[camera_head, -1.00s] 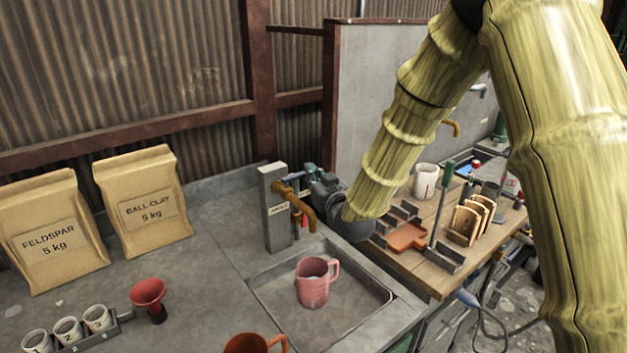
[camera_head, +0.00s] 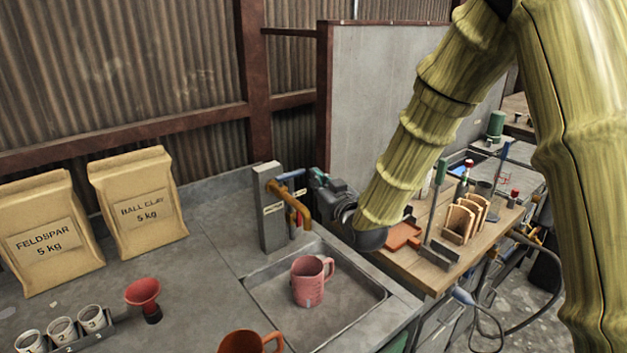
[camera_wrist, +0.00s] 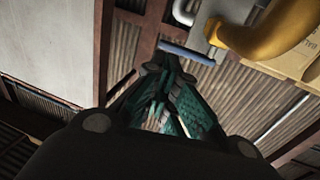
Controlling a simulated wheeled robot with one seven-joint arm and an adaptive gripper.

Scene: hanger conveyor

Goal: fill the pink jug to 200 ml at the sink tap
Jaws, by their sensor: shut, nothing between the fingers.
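The pink jug (camera_head: 311,284) stands upright in the sink basin (camera_head: 345,322), its handle to the right. The brass tap (camera_head: 287,200) sticks out from a grey post (camera_head: 270,225), its spout above and behind the jug. No water stream is visible. A blue lever (camera_head: 291,175) is at the top of the tap. My gripper (camera_head: 314,176) is to the right of the lever at about its height. In the wrist view my gripper (camera_wrist: 172,66) is shut and empty, its tips close to the blue lever (camera_wrist: 187,52); I cannot tell whether they touch. The brass spout (camera_wrist: 278,30) is at upper right.
Feldspar (camera_head: 42,240) and ball clay (camera_head: 140,205) bags stand left. A red funnel (camera_head: 143,292), several small cups (camera_head: 62,330) and an orange-brown mug (camera_head: 245,342) are on the counter. A wooden bench (camera_head: 432,268) with racks lies right. A grey panel (camera_head: 375,90) rises behind.

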